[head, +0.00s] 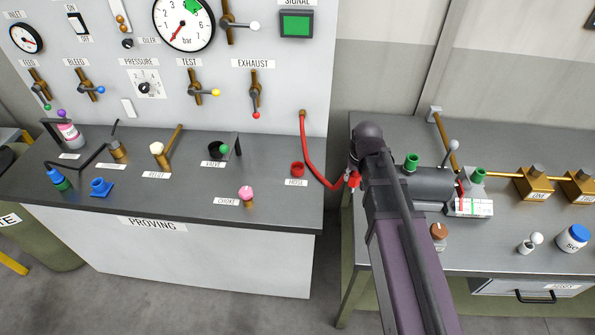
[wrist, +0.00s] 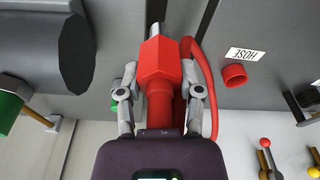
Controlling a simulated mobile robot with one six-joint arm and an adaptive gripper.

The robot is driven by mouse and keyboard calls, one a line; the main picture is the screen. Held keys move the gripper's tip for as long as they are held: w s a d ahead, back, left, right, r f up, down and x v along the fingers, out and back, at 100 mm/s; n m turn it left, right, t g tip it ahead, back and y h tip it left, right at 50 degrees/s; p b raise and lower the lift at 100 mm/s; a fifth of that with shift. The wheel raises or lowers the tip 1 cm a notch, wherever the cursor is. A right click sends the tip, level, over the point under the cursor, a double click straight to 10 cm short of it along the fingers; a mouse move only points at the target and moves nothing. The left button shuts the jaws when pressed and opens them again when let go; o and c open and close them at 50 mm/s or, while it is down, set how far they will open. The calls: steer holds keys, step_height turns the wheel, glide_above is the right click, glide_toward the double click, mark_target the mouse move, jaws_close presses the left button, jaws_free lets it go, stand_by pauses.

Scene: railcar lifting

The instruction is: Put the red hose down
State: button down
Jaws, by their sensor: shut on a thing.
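The red hose (head: 313,158) hangs from a fitting on the panel and curves down to my gripper (head: 351,181). In the wrist view my gripper (wrist: 161,92) is shut on the hose's red hexagonal end piece (wrist: 160,62), with one finger on each side and a grey tip pointing away. The red round holder (head: 297,169), with the HOSE label below it, stands on the right part of the proving bench, left of my gripper. It also shows in the wrist view (wrist: 235,76), beside the hose end and apart from it. My arm hides part of the right bench.
A gap separates the proving bench (head: 150,214) from the right bench (head: 480,259). A grey cylinder (head: 430,187) with green caps lies close right of my gripper. A pink-knobbed choke (head: 247,195) and a valve piece (head: 224,148) stand left of the holder.

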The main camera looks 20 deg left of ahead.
steer(key=s+a+n, duration=0.3)
steer(key=a, duration=0.5)
steer(key=shift+a+f, duration=0.25)
steer(key=shift+s, duration=0.15)
steer(key=shift+n, duration=0.4)
steer(key=s+a, duration=0.3)
steer(key=shift+s+a, duration=0.1)
steer(key=shift+a, duration=0.3)
steer(key=w+a+b, duration=0.1)
steer(key=w+a, duration=0.3)
steer(key=w, duration=0.2)
steer(key=w+a+f, duration=0.1)
steer(key=w+a, duration=0.2)
steer(key=w, duration=0.3)
steer(key=shift+w+a+f+b, duration=0.2)
steer(key=shift+w+a+b, duration=0.05)
steer(key=shift+a+b, duration=0.15)
